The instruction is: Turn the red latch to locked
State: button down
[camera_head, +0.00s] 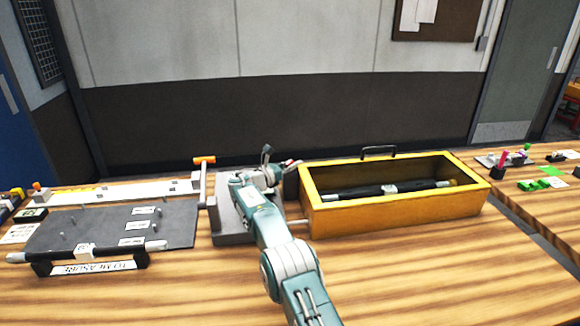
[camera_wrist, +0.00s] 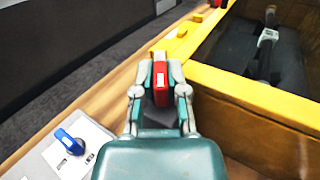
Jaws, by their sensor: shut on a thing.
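The red latch (camera_wrist: 160,84) shows in the wrist view between the two fingers of my gripper (camera_wrist: 159,76), beside the yellow box's rim. My gripper is shut on it; the fingers hide parts of its sides and base. In the head view my gripper (camera_head: 273,168) is at the left end of the yellow box, and a small red part shows just to its right. I cannot read any lock marking by the latch.
The yellow box (camera_head: 395,215) holds a dark cylinder (camera_head: 372,191). A blue knob (camera_wrist: 69,142) sits on a pale plate left of my gripper. A grey board (camera_head: 75,235) with pegs and a dark rod lies at left. Bare wood is clear in front.

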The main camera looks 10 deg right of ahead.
jog(key=shift+a, duration=0.15)
jog(key=c, duration=0.7)
grip_release()
jog(key=shift+w+a, duration=0.1)
jog(key=shift+d+r+t, duration=0.1)
jog(key=shift+d+t, duration=0.1)
jog(key=shift+t, duration=0.1)
jog(key=shift+n+t+y, duration=0.8)
jog(key=shift+n, duration=0.1)
